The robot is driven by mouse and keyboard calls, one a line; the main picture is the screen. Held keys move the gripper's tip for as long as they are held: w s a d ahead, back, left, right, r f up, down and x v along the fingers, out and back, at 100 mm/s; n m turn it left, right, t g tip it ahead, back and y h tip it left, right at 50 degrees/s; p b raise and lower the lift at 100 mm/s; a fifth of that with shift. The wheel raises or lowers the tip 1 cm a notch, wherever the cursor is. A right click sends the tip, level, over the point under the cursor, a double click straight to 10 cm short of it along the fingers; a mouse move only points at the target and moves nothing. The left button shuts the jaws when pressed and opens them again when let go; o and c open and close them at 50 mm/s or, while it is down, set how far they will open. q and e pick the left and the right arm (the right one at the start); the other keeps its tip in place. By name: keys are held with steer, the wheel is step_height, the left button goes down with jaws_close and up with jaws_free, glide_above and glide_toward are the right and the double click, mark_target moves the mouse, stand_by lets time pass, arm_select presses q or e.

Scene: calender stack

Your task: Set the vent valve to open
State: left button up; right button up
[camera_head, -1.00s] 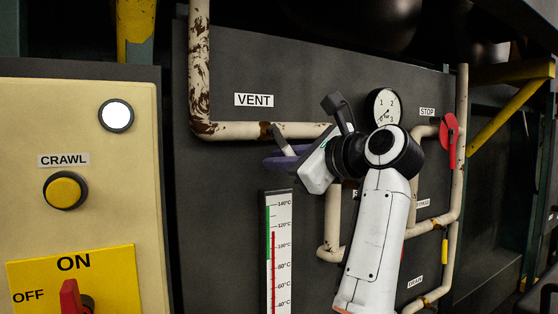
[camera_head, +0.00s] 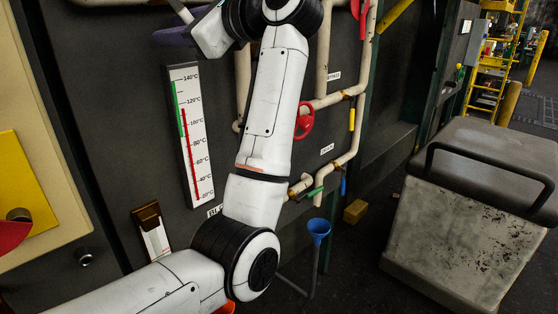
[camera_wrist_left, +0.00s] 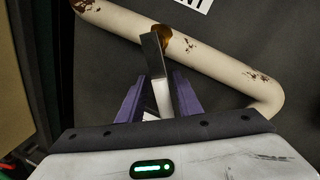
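The vent valve's flat grey lever (camera_wrist_left: 157,75) stands out from a rusty brown fitting on the cream pipe (camera_wrist_left: 215,62) in the left wrist view. My left gripper (camera_wrist_left: 160,80) has its two purple fingers on either side of the lever. The fingers are spread, with a gap seen on the left side; contact on the right is unclear. In the head view, the left gripper (camera_head: 178,32) is at the top edge, with the lever (camera_head: 180,10) beside it. The valve body is out of that view. My right gripper is not in view.
A thermometer strip (camera_head: 188,135) is on the dark panel beside my arm. A red handwheel (camera_head: 305,121), a green-handled valve (camera_head: 313,193) and a blue funnel (camera_head: 318,230) are right of it. A grey worn case (camera_head: 450,235) stands at right, with a yellow block (camera_head: 355,211) on the floor.

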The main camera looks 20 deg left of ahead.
arm_select(q)
steer(key=s+m, duration=0.1)
steer(key=a+m, duration=0.1)
steer(key=m, duration=0.1)
steer(key=shift+s+f+y+p, duration=0.15)
steer(key=shift+s+y+p, duration=0.15)
steer(key=shift+s+y, duration=0.1)
steer(key=m, duration=0.1)
steer(key=s+m+p, duration=0.1)
steer(key=shift+s+a+m, duration=0.15)
steer(key=shift+a+m, duration=0.05)
steer(key=shift+m, duration=0.2)
steer(key=b+v, duration=0.3)
steer(key=v, duration=0.8)
steer(key=w+d+f+n+t+h, duration=0.2)
steer(key=d+f+n+t+h, duration=0.2)
steer(key=f+n+t, duration=0.3)
steer(key=w+d+f+n+t+h, duration=0.2)
steer(key=d+f+n+t+h, duration=0.2)
steer(key=f+n, duration=0.9)
steer(key=w+d+f+n+t+h, duration=0.2)
steer(key=d+f+n+t+h, duration=0.2)
steer(key=f+n+t+h, duration=0.4)
step_height(320, 180, down, 2)
steer(key=n+t, duration=0.1)
steer(key=n, duration=0.2)
steer(key=shift+w+f+t, duration=0.2)
steer(key=shift+t, duration=0.1)
